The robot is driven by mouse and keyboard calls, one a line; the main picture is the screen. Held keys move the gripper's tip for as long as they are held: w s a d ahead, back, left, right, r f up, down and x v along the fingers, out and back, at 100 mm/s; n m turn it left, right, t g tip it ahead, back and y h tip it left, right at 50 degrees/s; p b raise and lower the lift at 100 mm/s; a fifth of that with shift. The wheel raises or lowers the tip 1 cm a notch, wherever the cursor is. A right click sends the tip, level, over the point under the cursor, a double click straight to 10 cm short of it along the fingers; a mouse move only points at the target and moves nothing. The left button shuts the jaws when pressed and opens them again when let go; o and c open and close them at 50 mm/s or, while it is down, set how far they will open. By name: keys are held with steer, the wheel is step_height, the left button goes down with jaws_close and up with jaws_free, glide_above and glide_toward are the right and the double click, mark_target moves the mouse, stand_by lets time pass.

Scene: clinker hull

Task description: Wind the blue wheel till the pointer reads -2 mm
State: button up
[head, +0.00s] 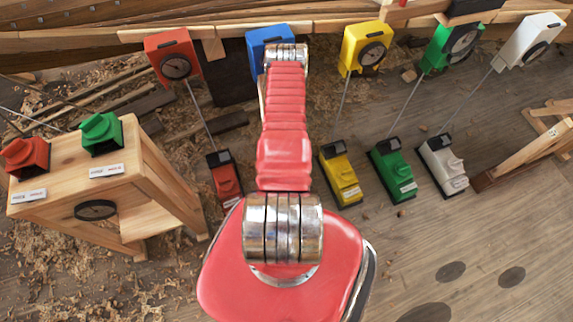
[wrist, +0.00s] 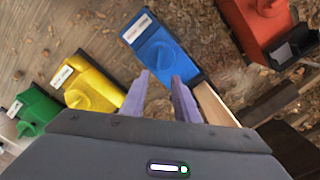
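In the wrist view the blue wheel (wrist: 160,52) is a knob on top of a blue box (wrist: 146,31) with a white label. My gripper (wrist: 160,75) is open, with its two purple fingers apart and their tips near the lower edge of the wheel. I cannot tell whether they touch it. In the head view the blue dial housing (head: 262,42) stands on the beam, partly behind my arm. Its face and pointer are hidden, so the reading does not show. The blue wheel box and my gripper are also hidden behind my arm there.
Similar wheel boxes stand close by: red (head: 223,178), yellow (head: 341,176), green (head: 393,170) and white (head: 443,166). Thin rods join them to dials on the beam. A wooden stand (head: 75,183) with red and green boxes is at the left.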

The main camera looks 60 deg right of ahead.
steer(key=shift+f, duration=0.1)
steer(key=shift+f, duration=6.8)
steer(key=shift+c, duration=0.4)
jaws_close()
